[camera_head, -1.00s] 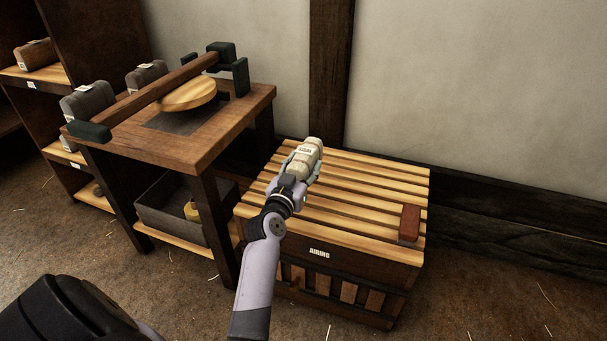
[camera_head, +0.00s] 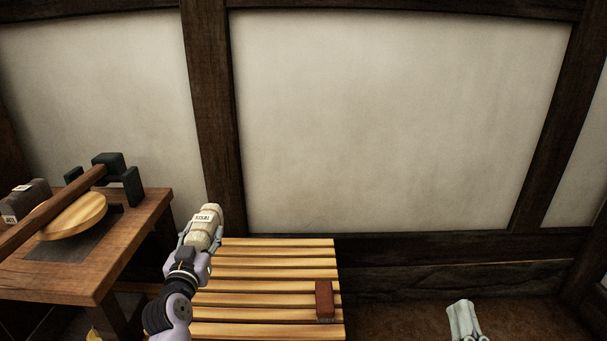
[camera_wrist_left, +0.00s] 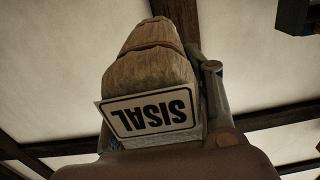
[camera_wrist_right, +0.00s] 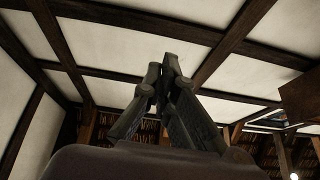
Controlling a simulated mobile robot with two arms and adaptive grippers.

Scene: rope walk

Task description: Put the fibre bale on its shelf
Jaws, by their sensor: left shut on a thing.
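The fibre bale (camera_head: 206,216) is a pale, bound bundle with a white label reading SISAL. My left gripper (camera_head: 200,243) is shut on it and holds it out at the left end of the slatted bench top. In the left wrist view the bale (camera_wrist_left: 150,75) sits between the fingers, its label upside down. My right gripper (camera_head: 463,318) is at the bottom right, away from the bench, with nothing in it. In the right wrist view its fingertips (camera_wrist_right: 164,68) are together. No shelf shows clearly in the present views.
The slatted bench (camera_head: 265,263) carries a red-brown block (camera_head: 324,299) near its right end. At the left a wooden table (camera_head: 95,279) bears a round wooden disc (camera_head: 75,217), a wooden bar (camera_head: 50,212) and a grey labelled bale (camera_head: 24,199). Clear floor lies right of the bench.

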